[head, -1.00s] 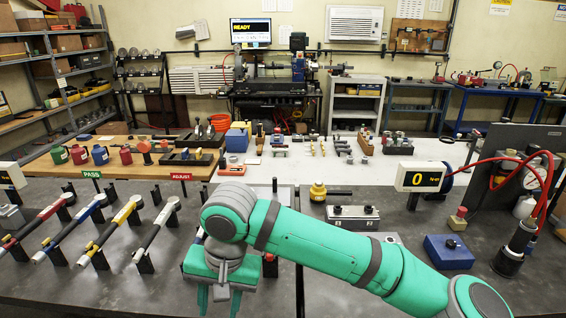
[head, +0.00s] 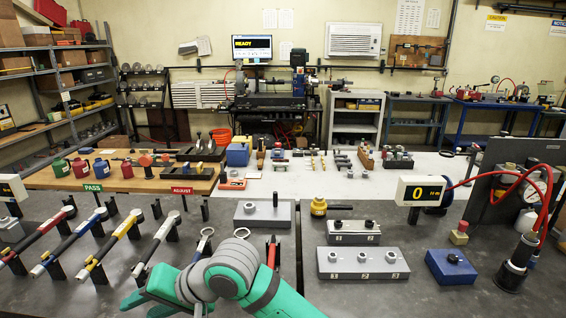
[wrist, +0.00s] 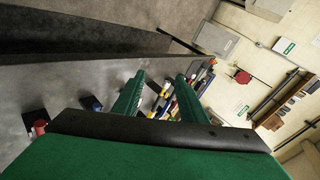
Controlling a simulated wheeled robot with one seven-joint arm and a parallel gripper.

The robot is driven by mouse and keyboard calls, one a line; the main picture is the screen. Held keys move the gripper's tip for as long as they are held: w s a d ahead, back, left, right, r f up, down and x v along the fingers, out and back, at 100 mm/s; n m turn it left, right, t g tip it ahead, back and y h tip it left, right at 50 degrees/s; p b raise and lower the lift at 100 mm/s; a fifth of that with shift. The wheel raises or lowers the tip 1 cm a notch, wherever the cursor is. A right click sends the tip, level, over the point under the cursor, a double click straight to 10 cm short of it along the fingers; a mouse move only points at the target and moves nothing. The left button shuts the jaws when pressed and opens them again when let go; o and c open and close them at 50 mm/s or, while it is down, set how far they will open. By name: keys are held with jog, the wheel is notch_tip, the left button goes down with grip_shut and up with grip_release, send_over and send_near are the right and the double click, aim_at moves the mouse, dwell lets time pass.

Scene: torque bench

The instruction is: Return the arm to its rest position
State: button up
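My arm (head: 230,268) is folded low at the bottom middle of the head view, in front of the grey bench (head: 345,290). My gripper (head: 138,303) points left at the lower edge, partly cut off by the frame. In the wrist view, the two green fingers of my gripper (wrist: 158,88) stand apart with nothing between them. The gripper looks empty. I cannot tell how far it is above the bench top.
Torque wrenches (head: 110,243) lie on stands to the left of my gripper. To the right are a grey three-socket block (head: 362,262), a blue block (head: 450,266) and a torque readout (head: 418,190). A pliers-like red tool (head: 272,250) lies close beside my arm.

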jog(key=w+a+r+m+t+y, duration=0.2)
jog(key=w+a+r+t+y, duration=0.15)
jog(key=t+y, duration=0.2)
jog(key=s+d+f+m+t+h, duration=0.3)
jog(key=d+f+m+t+h, duration=0.2)
jog(key=d+f, duration=0.4)
jog(key=s+d+f+m+t+h, duration=0.35)
jog(key=d+f+t+h, duration=0.35)
jog(key=f, duration=0.4)
jog(key=s+d+f+n+g+h, duration=0.1)
jog(key=s+d+f+n, duration=0.1)
jog(key=s+d, duration=0.3)
jog(key=s+d+f+n+g+h, duration=0.1)
jog(key=s+d+f+n, duration=0.2)
jog(key=s, duration=0.9)
jog(key=s+d+f+n+g+h, duration=0.1)
jog(key=s+d+f+n+h, duration=0.1)
jog(key=s+d, duration=0.5)
jog(key=shift+s+f+n+g, duration=0.35)
jog(key=shift+s+f+n, duration=0.4)
jog(key=shift+s+f, duration=0.25)
jog(key=shift+s+d+r, duration=0.1)
jog(key=shift+s, duration=0.05)
